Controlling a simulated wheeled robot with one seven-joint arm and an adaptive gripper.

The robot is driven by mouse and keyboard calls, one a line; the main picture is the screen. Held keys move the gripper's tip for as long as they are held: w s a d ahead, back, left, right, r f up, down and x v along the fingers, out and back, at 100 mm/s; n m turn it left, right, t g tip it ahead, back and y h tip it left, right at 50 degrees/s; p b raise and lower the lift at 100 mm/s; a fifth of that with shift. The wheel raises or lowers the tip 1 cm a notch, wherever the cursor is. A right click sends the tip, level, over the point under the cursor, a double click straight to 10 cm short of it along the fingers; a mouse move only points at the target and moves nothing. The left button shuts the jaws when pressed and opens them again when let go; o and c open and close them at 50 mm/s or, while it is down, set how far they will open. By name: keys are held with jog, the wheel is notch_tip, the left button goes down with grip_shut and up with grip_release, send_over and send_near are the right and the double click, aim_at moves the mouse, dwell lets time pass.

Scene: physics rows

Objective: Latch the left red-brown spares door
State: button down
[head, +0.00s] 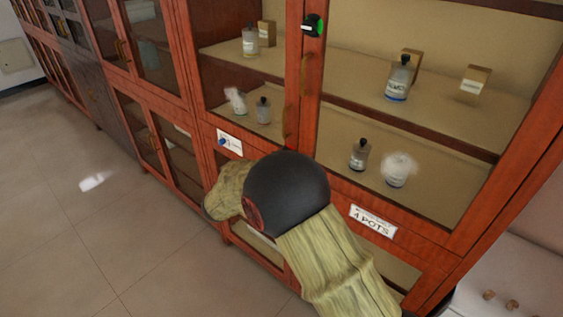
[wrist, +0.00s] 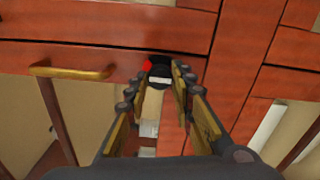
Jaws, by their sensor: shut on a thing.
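In the wrist view my gripper (wrist: 163,70) has its two fingers around a small black latch knob (wrist: 160,72) with a pale strip, on a red-brown cabinet rail (wrist: 100,58). A red mark (wrist: 147,65) shows just left of the knob. In the head view my dark, rounded wrist and pale sleeve hide my fingers and most of the lower doors. A red spot (head: 289,147) shows just above my wrist. The lower left door (head: 224,160) is mostly covered, and I cannot read a spares label. Whether the door is fully flush is unclear.
Red-brown glass doors above hold bottles (head: 398,78) and small boxes. Another black knob with a green mark (head: 313,25) sits higher up. Brass handles (wrist: 72,72) stick out. A "4 POTS" label (head: 373,221) is at right.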

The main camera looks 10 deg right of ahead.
jog(key=shift+f, duration=0.1)
jog(key=c, duration=1.6)
grip_release()
jog(key=shift+o, duration=0.5)
jog(key=v, duration=1.2)
